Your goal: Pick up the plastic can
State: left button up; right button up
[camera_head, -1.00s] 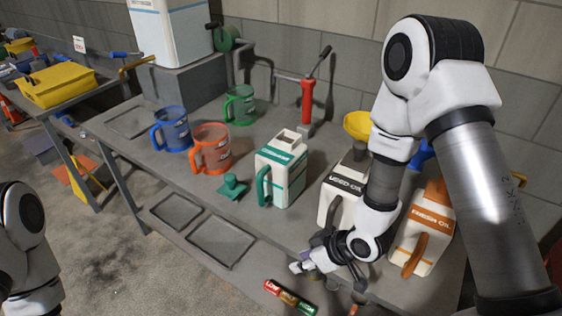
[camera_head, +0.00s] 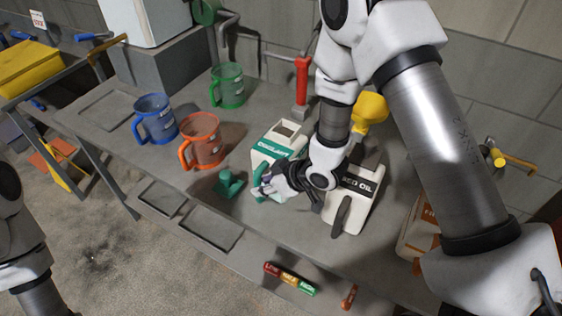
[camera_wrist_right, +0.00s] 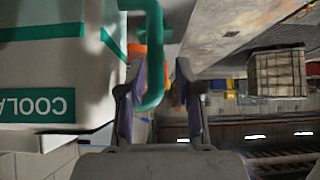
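Three plastic cans stand in a row on the grey bench. The coolant can (camera_head: 279,141) is white with a green band and a green handle. My right gripper (camera_head: 265,184) is at its handle side. In the right wrist view the coolant can (camera_wrist_right: 50,65) fills the left, and its green handle (camera_wrist_right: 154,60) shows between the two open fingers (camera_wrist_right: 158,85). Whether the fingers touch the handle I cannot tell. The fresh oil can (camera_head: 413,228) is mostly hidden by my arm. My left gripper is out of view.
A blue jug (camera_head: 155,117), an orange jug (camera_head: 202,140) and a green jug (camera_head: 228,84) stand left of the cans. A green part (camera_head: 229,184) lies close to the coolant can. A yellow funnel (camera_head: 370,107) is behind. The bench's left front holds shallow trays (camera_head: 211,236).

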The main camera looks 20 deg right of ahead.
jog(key=shift+w+a+f, duration=0.2)
jog(key=shift+w+f, duration=0.25)
jog(key=shift+w, duration=0.1)
jog(key=shift+w+a+f, duration=0.2)
jog(key=shift+w+f, duration=0.2)
jog(key=shift+w, duration=0.1)
jog(key=shift+s+r, duration=0.25)
jog(key=shift+s, duration=0.1)
jog(key=shift+c, duration=0.7)
jog(key=shift+s, duration=0.15)
grip_shut()
jog(key=shift+w, duration=0.25)
jog(key=shift+r, duration=0.2)
